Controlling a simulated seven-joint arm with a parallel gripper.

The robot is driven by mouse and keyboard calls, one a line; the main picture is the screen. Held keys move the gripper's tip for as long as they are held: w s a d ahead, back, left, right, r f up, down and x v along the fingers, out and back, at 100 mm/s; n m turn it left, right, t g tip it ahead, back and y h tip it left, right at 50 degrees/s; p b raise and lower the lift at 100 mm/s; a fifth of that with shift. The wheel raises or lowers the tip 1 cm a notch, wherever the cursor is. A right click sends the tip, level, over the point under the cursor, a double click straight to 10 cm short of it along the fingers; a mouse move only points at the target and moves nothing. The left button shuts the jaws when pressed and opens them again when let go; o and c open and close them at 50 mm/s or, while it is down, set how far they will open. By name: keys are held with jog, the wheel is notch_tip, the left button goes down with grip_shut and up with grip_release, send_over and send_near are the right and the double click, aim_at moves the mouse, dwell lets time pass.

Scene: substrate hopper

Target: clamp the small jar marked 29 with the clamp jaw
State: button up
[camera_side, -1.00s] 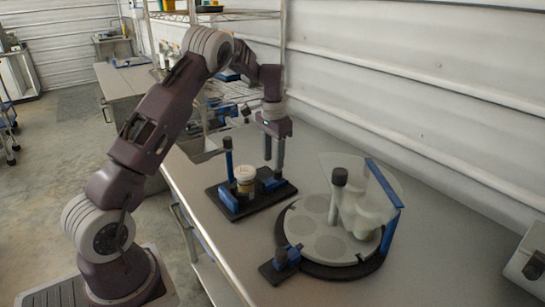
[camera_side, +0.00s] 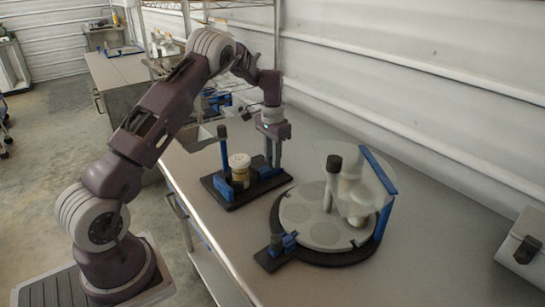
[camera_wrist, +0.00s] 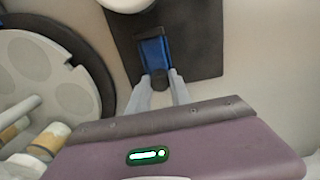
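The small jar (camera_side: 239,170), with a pale lid and a yellowish body, stands upright on the black clamp base (camera_side: 222,200). No number is legible on it. The blue clamp jaw (camera_side: 264,172) is on the right of the jar; whether it touches the jar is unclear. My gripper (camera_side: 273,163) points down over the clamp jaw. In the wrist view, the fingers of my gripper (camera_wrist: 161,77) are apart, on either side of a dark knob at the end of the blue jaw (camera_wrist: 153,52). A pale rounded thing at the top edge there is probably the jar.
A turntable (camera_side: 305,235) with round recesses, a pale hopper and a clear shield on a blue post (camera_side: 377,170) stands right of the clamp. A dark-capped post (camera_side: 224,155) rises at the clamp's left. A grey case (camera_side: 525,245) is far right.

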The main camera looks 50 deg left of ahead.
jog(key=shift+s, duration=1.15)
jog(key=o, duration=0.9)
jog(key=shift+c, duration=0.2)
jog(key=shift+r, duration=0.1)
notch_tip(320, 180, up, 7)
